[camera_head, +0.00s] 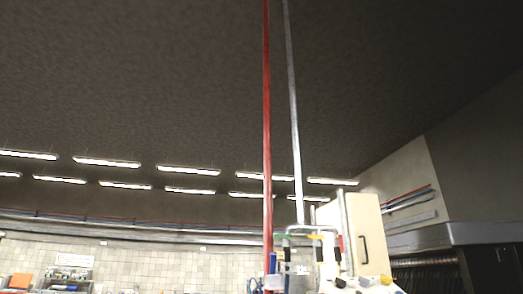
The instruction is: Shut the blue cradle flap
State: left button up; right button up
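My head view is tilted up and mostly shows the ceiling. I cannot make out the blue cradle flap. A small blue part (272,263) shows at the foot of the red pole, but it is too small to tell what it is. Neither of my grippers is in view.
A red pole (267,120) and a grey pole (293,100) rise to the ceiling. At the bottom are white equipment and a cream cabinet (368,230) with a dark handle. A shelf (70,273) with small items stands lower left. A dark louvred unit (430,270) is lower right.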

aim_at(273, 257)
jog(key=k+j, duration=0.15)
jog(key=k, duration=0.3)
jog(key=i+j, duration=0.25)
jog(key=i, duration=0.25)
jog(key=i+j+u, duration=0.15)
jog(key=i, duration=0.3)
jog(key=i+j, duration=0.3)
jog(key=i, duration=0.2)
jog(key=i+j+u, duration=0.1)
jog(key=i, duration=0.4)
jog(key=i+j+u, duration=0.1)
jog(key=i+j, duration=0.15)
jog(key=i, duration=0.25)
